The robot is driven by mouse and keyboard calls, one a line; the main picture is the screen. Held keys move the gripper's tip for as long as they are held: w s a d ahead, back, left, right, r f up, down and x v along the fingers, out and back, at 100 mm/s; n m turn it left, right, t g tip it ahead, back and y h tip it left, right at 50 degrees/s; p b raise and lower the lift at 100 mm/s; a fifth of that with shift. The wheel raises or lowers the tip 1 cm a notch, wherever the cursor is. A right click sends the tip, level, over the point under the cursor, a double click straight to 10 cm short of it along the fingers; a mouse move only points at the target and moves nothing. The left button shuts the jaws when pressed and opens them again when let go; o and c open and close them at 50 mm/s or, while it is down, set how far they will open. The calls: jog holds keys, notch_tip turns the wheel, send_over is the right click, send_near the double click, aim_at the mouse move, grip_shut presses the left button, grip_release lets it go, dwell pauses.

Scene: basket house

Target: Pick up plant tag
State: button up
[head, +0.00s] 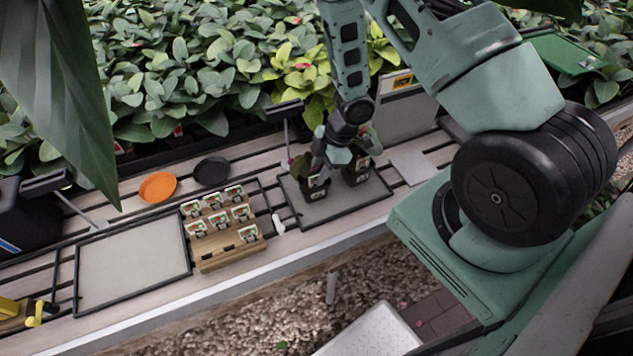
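Several plant tags (215,203), small white cards with pictures, stand in rows in a stepped wooden holder (222,250) on the slatted bench. My gripper (330,162) is right of the holder, pointing down among two dark potted plants on a tray (312,212). The left pot (314,191) and the right pot (356,176) each show a small white label on the front. My fingers are small and partly mixed with the leaves, so I cannot tell whether they are open or shut, or touching a plant.
An empty framed tray (133,262) lies left of the holder. An orange dish (158,187) and a black dish (212,171) lie behind it. A small white object (278,224) is between holder and pot tray. Dense leafy plants (190,65) line the back. Gravel (270,318) lies below the bench's front edge.

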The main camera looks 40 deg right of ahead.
jog(key=shift+a+f, duration=0.1)
jog(key=shift+f, duration=0.15)
grip_shut()
jog(key=shift+r, duration=0.15)
